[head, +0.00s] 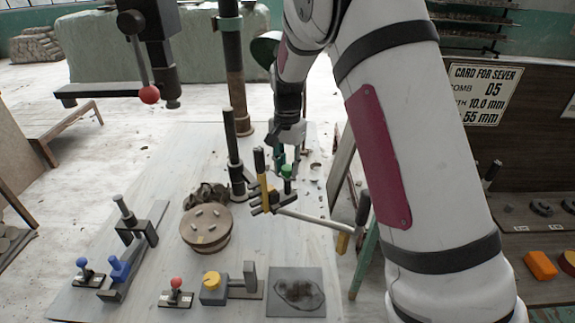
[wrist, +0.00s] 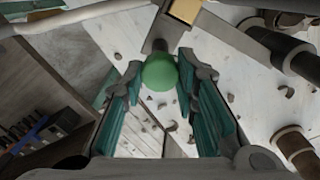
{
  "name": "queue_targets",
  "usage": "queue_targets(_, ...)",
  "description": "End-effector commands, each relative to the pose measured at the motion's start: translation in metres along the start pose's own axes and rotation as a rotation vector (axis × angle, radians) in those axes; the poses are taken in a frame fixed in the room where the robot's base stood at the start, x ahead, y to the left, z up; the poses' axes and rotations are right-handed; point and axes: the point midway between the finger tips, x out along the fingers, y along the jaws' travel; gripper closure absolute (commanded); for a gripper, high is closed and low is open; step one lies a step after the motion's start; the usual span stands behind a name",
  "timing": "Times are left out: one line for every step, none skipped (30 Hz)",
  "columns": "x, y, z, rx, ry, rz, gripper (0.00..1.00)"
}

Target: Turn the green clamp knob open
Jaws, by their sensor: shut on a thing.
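The green clamp knob (wrist: 160,72) is a round ball between the two fingertips of my gripper (wrist: 158,84) in the wrist view. In the head view the green knob (head: 287,171) sits on the clamp assembly (head: 268,197), just under my gripper (head: 288,155). The fingers are shut on the knob from both sides and point down at it. The shaft under the knob and the far side of the clamp are partly hidden by the gripper. How far the knob is turned cannot be told.
A dark upright post (head: 233,150) stands close left of the clamp, and a long rod (head: 315,220) runs to its right. Clay scraps lie around the knob.

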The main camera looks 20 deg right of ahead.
Motion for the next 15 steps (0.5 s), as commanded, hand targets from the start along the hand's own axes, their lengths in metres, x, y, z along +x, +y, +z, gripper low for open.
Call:
queue_targets(-0.0001,0.0000,0.0000,0.006,0.000,0.000,1.00)
queue_targets(-0.0001,0.0000,0.0000,0.009,0.000,0.000,1.00)
queue_targets(-0.0001,0.0000,0.0000,0.012,0.000,0.000,1.00)
queue_targets(-0.0001,0.0000,0.0001,0.014,0.000,0.000,1.00)
queue_targets(-0.0001,0.0000,0.0000,0.015,0.000,0.000,1.00)
queue_targets(-0.0002,0.0000,0.0000,0.015,0.000,0.000,1.00)
queue_targets(-0.0002,0.0000,0.0000,0.016,0.000,0.000,1.00)
queue_targets(-0.0002,0.0000,0.0000,0.016,0.000,0.000,1.00)
queue_targets(-0.0002,0.0000,0.0000,0.015,0.000,0.000,1.00)
queue_targets(-0.0002,0.0000,0.0000,0.015,0.000,0.000,1.00)
queue_targets(-0.0002,-0.0001,0.0000,0.015,0.000,0.000,1.00)
queue_targets(-0.0002,0.0000,-0.0001,0.015,0.000,-0.001,1.00)
queue_targets(-0.0002,-0.0001,0.0000,0.015,0.000,-0.001,1.00)
queue_targets(-0.0002,-0.0001,-0.0001,0.015,0.000,-0.001,1.00)
queue_targets(-0.0002,-0.0001,-0.0001,0.015,0.000,-0.001,0.66)
